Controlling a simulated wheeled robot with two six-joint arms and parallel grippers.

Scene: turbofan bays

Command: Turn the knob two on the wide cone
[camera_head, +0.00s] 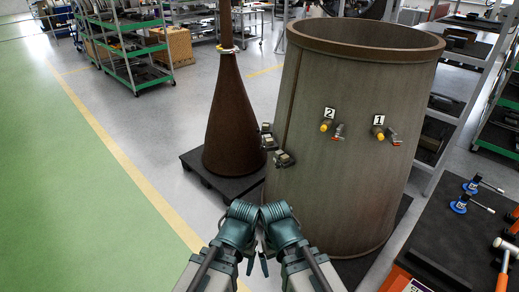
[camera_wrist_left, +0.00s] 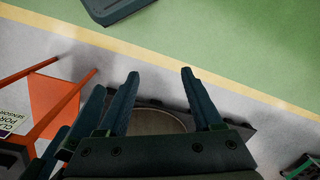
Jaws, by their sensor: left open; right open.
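The wide cone (camera_head: 340,190) is a large grey-brown open-topped shell standing in front of me in the head view. Knob two (camera_head: 326,125) is a small yellow-tipped fitting on its face, under a label "2" (camera_head: 329,113), with a red-tipped fitting beside it. Knob one (camera_head: 378,133) is to its right, under a label "1" (camera_head: 378,120). My left gripper (camera_head: 250,264) and right gripper (camera_head: 264,262) are low in front of the cone, close together and well below the knobs. In the left wrist view, my left gripper's fingers (camera_wrist_left: 160,73) are apart and empty.
A narrow brown cone (camera_head: 230,120) stands on a dark pallet at left. Clamp-like fittings (camera_head: 284,159) stick out from the wide cone's left side. A dark-topped table (camera_head: 455,235) with tools is at right. Green shelves (camera_head: 130,50) stand behind. The green floor (camera_head: 60,180) at left is clear.

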